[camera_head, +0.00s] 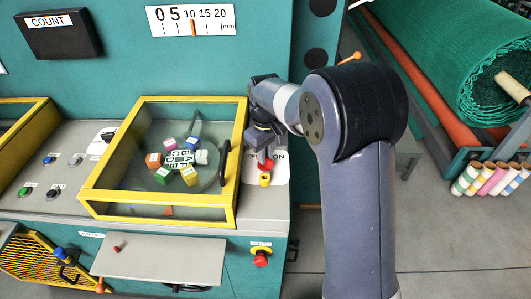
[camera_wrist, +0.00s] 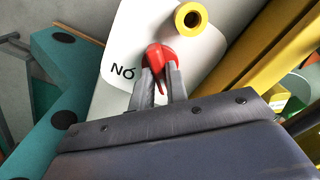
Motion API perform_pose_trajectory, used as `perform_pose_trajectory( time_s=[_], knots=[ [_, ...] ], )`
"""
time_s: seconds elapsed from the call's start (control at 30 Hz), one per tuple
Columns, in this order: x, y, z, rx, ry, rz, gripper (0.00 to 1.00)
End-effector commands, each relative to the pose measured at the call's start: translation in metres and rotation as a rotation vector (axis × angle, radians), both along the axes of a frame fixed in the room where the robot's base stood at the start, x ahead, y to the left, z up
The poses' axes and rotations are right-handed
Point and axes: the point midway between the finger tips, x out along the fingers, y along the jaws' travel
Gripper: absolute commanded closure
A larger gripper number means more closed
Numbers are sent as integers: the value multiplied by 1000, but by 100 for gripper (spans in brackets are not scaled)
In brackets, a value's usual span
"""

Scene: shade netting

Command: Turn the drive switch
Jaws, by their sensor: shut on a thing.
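The drive switch is a red knob (camera_head: 267,164) on a white label plate (camera_head: 280,172) at the right end of the grey panel. A narrow red part reaches down between the fingers. The lettering beside it appears upside down. The knob's exact angle is hard to tell.
A yellow cylinder (camera_head: 264,180) stands just in front of the knob. It also shows in the wrist view (camera_wrist: 191,17). Left is a yellow-framed clear lid (camera_head: 240,140) with a black handle (camera_head: 224,163), over a disc of coloured blocks. A green netting roll (camera_head: 450,60) lies right.

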Motion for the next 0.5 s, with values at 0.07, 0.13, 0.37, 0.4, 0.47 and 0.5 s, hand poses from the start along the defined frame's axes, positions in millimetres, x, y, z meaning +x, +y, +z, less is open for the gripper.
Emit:
perform_pose_trajectory(
  time_s=[0.07,0.13,0.37,0.4,0.47,0.5],
  knots=[
    [0,0,1,0,-1,4,100],
    [0,0,1,1,-2,3,100],
    [0,0,1,1,-2,2,76],
    [0,0,0,0,-1,2,72],
    [0,0,0,0,-1,1,67],
    [0,0,0,0,-1,1,64]
  ],
)
